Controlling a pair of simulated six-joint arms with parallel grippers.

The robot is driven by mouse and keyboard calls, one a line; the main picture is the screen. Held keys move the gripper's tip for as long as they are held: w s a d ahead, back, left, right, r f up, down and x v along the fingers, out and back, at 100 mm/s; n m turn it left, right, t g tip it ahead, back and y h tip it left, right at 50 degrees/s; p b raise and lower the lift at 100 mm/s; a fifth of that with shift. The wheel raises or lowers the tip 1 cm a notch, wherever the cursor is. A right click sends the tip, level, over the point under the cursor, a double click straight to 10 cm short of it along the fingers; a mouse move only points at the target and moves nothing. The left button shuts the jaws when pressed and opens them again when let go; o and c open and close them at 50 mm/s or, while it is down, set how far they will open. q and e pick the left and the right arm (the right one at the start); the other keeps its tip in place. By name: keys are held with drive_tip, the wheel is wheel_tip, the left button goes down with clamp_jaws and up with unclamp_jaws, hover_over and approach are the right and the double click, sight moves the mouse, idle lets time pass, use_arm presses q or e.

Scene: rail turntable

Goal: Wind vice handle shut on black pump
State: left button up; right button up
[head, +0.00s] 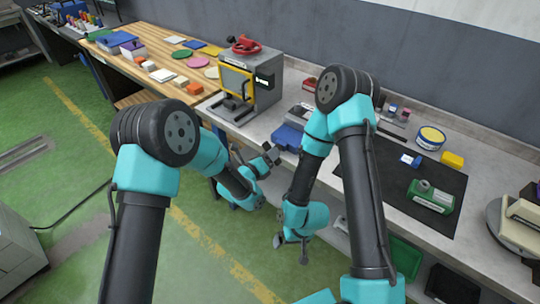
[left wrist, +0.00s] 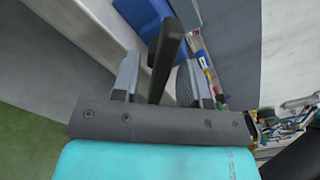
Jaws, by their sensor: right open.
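My left gripper (head: 266,157) is at the bench's front edge, beside a blue body (head: 286,138) that looks like the vice. In the left wrist view its two fingers (left wrist: 160,82) stand apart, with a dark bar (left wrist: 170,42), likely the vice handle, between them. A gap shows on the bar's left side; contact on the right is unclear. The blue body (left wrist: 146,14) shows beyond. My right gripper (head: 291,252) hangs open and empty, pointing down in front of the bench. I cannot make out a black pump; the vice jaws are largely hidden behind my right arm.
A grey machine (head: 268,85) with a red handwheel (head: 246,44) stands left of the blue body. A black mat (head: 385,190) on the right holds a green pump-like unit (head: 432,196). A yellow block (head: 452,160) and a round tin (head: 430,138) stand behind. Green floor lies in front.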

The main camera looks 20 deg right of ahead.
use_arm(q)
drive_tip(key=v, duration=1.7)
drive_tip(key=shift+a, duration=0.2)
drive_tip(key=a+f+n+g+y, duration=0.2)
drive_tip(key=a+f+n+y, duration=0.6)
drive_tip(key=a+f+n, duration=0.85)
drive_tip(key=s+a+f+n+g+y, duration=0.2)
drive_tip(key=s+a+n, duration=0.5)
drive_tip(key=n, duration=0.5)
drive_tip(key=s+a+f+n+g+y, duration=0.1)
drive_tip(key=s+a+f+n+g, duration=0.1)
drive_tip(key=s+a+n+g, duration=0.2)
drive_tip(key=s+a+n, duration=0.3)
drive_tip(key=n, duration=0.5)
drive_tip(key=shift+s+a+f+y, duration=0.25)
drive_tip(key=shift+a+f+y, duration=0.05)
drive_tip(key=shift+a+y, duration=0.1)
